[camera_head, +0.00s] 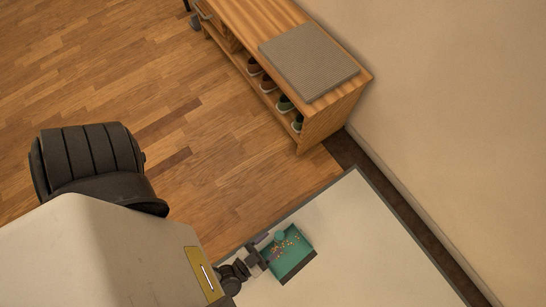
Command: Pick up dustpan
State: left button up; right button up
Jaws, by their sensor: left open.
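A teal dustpan (297,262) with small coloured bits in it lies on a pale surface at the bottom centre of the head view. Its dark front edge faces the lower right. My left gripper (257,258) is open at the dustpan's left end. It overlaps that end in the picture, so the handle is mostly hidden, and I cannot tell whether the fingers touch it. My right gripper is not in view.
A wooden shoe bench (232,24) with a grey cushion (309,62) and several shoes stands against the beige wall (450,100). The pale surface (365,245) is clear to the right of the dustpan. Open wood floor (110,75) lies at the left.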

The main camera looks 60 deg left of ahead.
pick_arm(q)
jog(key=w+b, duration=0.2)
jog(key=w, duration=0.1)
jog(key=w+a+b, duration=0.1)
jog(key=w, duration=0.1)
jog(key=shift+w+f, duration=0.1)
jog(key=shift+w, duration=0.1)
jog(key=shift+c, duration=0.2)
grip_shut()
